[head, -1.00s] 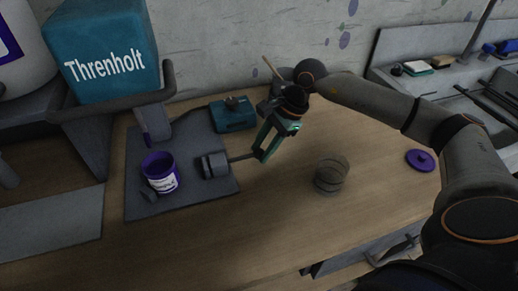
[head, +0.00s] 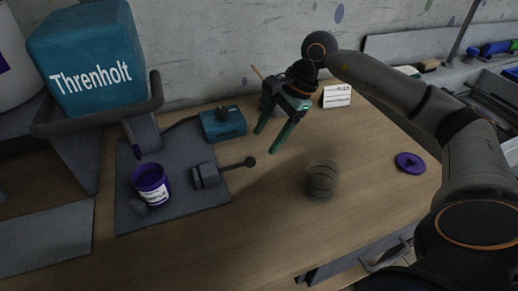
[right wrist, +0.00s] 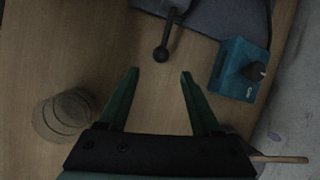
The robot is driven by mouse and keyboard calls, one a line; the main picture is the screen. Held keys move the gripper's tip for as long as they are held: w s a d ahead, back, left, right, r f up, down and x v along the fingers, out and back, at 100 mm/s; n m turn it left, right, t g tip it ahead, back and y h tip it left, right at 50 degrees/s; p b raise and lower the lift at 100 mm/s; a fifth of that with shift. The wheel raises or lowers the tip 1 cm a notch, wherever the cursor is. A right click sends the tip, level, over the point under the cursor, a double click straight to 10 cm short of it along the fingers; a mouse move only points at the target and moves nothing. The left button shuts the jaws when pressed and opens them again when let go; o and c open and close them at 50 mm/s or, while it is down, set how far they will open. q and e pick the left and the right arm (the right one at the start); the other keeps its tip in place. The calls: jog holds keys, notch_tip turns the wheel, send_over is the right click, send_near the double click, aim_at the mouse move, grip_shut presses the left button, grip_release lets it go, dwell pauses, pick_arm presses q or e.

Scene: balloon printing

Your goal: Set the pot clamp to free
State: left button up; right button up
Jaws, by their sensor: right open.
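The pot clamp (head: 206,176) is a dark grey block on the dark mat. Its lever ends in a ball knob (head: 249,162) and points right, over the mat's edge. A purple pot (head: 152,186) with a white label stands left of the clamp. My right gripper (head: 265,142) is open and empty, up and right of the knob, apart from it. In the right wrist view the knob (right wrist: 161,54) shows just beyond and between the open fingertips (right wrist: 160,72). My left gripper is not in view.
A glass jar (head: 322,180) stands on the table to the right, with a purple lid (head: 410,163) farther right. The front middle of the table is clear.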

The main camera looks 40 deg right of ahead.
jog(key=v, duration=0.5)
jog(key=shift+r, duration=0.15)
